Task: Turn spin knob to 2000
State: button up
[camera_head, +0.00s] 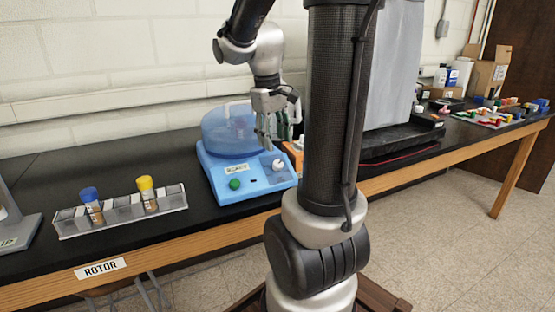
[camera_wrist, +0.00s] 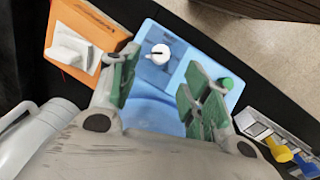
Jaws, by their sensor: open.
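A light blue centrifuge (camera_head: 221,180) with a clear domed lid stands on the black bench in the head view. A white spin knob (camera_head: 277,164) sits at the right of its front panel, with a green button (camera_head: 234,184) to the left. In the wrist view the white knob (camera_wrist: 160,53) is above and between the fingers, with the green button (camera_wrist: 226,83) to the right. My gripper (camera_head: 268,132) hangs above the machine, near the knob and apart from it. Its green-padded fingers (camera_wrist: 160,98) are spread and empty. The dial's markings are too small to read.
A rack (camera_head: 122,210) with blue-capped and yellow-capped tubes stands left of the machine. An orange device (camera_wrist: 85,35) with a white top is close beside it, partly hidden by my arm in the head view. The bench front (camera_head: 60,290) bears a ROTOR label.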

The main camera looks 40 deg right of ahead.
aim_at(278, 162)
jog(key=f, duration=0.4)
jog(key=d+f, duration=0.1)
jog(key=f, duration=0.2)
jog(key=shift+f, duration=0.1)
jog(key=c, duration=1)
